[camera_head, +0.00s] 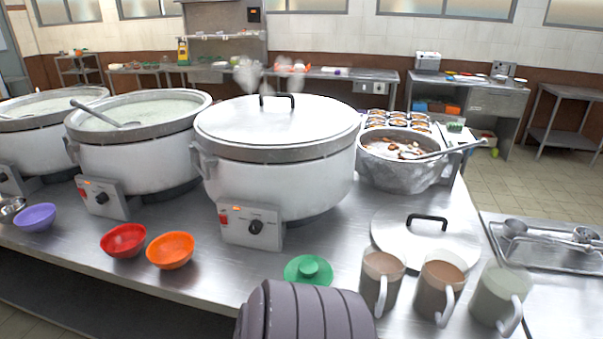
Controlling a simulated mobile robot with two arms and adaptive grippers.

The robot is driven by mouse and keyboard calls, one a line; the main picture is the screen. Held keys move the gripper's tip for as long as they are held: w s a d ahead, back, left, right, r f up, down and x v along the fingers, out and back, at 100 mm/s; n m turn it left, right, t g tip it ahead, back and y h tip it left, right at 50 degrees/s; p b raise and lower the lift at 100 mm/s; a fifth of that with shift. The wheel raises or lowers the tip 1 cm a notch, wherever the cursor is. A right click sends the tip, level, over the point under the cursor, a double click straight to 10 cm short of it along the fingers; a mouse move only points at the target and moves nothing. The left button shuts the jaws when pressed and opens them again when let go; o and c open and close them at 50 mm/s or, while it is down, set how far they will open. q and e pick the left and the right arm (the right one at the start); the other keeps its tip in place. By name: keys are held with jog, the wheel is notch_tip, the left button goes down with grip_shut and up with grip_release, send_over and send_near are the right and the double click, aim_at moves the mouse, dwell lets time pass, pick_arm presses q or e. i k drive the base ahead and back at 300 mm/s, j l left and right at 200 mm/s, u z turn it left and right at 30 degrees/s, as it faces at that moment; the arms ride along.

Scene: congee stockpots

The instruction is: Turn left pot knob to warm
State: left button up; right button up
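Three big white stockpots stand in a row on a steel counter. The knob settings are too small to read. Neither gripper is in view.
Purple (35,217), red (124,241) and orange (170,251) bowls stand before the pots.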

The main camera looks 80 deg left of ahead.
aim_at(255, 227)
jog(key=u, duration=3.8)
